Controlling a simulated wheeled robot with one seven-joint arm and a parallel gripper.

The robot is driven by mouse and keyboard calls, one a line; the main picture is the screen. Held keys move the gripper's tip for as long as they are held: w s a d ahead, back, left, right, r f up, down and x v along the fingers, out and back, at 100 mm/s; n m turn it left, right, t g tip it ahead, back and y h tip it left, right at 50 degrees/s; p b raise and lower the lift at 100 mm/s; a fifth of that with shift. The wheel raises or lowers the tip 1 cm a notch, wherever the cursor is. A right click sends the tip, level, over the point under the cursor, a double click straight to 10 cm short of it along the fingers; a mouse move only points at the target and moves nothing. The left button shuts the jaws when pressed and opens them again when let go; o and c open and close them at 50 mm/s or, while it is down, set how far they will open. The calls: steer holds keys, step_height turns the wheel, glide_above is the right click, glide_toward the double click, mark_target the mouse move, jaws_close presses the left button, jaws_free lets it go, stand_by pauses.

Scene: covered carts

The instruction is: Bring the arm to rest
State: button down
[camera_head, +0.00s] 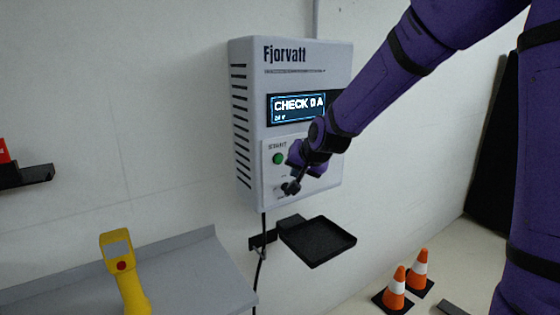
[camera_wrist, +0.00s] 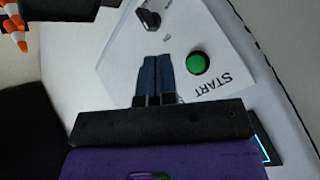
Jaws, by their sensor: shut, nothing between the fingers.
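My purple arm reaches in from the upper right in the head view, and my gripper (camera_head: 290,187) is in front of the lower panel of the wall unit (camera_head: 300,55). In the wrist view my gripper (camera_wrist: 157,62) is shut, its two dark blue fingers side by side with nothing between them. The fingertips point toward a black knob (camera_wrist: 149,20), with a gap between them in that picture. The green START button (camera_wrist: 198,64) is to the right of the fingers; it also shows in the head view (camera_head: 278,158). The unit's display (camera_head: 297,108) reads "CHECK" and more, partly covered by my arm.
A black tray (camera_head: 322,259) juts from the wall below the unit. A yellow handheld device (camera_head: 122,268) stands by a grey surface (camera_head: 190,278) at lower left. Orange-white cones (camera_head: 396,288) stand on the floor at right. A black shelf (camera_head: 28,177) is at far left.

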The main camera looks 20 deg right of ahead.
steer(key=s+d+r+n+g, duration=0.1)
steer(key=s+d+r, duration=0.1)
steer(key=s, duration=0.9)
steer(key=s+d+r+n+g+h, duration=0.1)
steer(key=s+r, duration=0.3)
steer(key=s, duration=0.8)
steer(key=s+d+r+n+g, duration=0.1)
steer(key=s+d+r+n, duration=0.2)
steer(key=s, duration=0.9)
steer(key=shift+s+d+r+h, duration=0.2)
steer(key=shift+d+h, duration=0.15)
steer(key=shift+h, duration=0.05)
